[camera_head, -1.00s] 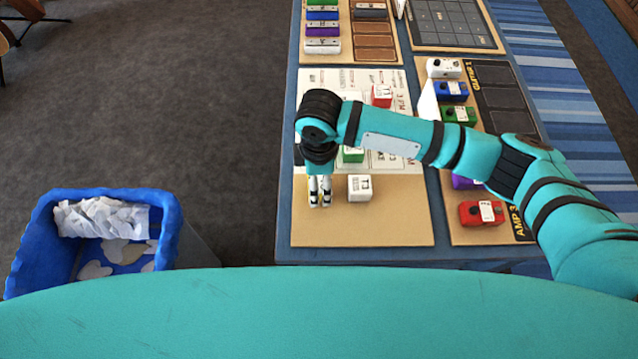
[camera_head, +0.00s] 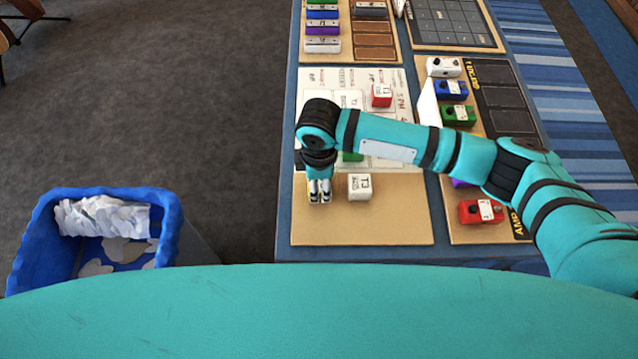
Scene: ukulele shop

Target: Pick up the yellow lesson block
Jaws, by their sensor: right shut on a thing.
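My right gripper (camera_head: 319,197) points down at the left part of the tan board (camera_head: 365,230) on the blue table. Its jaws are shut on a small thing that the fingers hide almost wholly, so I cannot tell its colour. I make out no yellow lesson block in the open elsewhere on the board. A white block (camera_head: 360,187) marked T3 stands just right of the fingers, apart from them. My left gripper is not in view.
A green block (camera_head: 352,157) shows partly under my right arm, and a red block (camera_head: 381,95) stands farther back on the white sheet. Coloured pedals, such as the red one (camera_head: 481,211), line the right board. A blue bin (camera_head: 172,225) stands left of the table. The board's front is clear.

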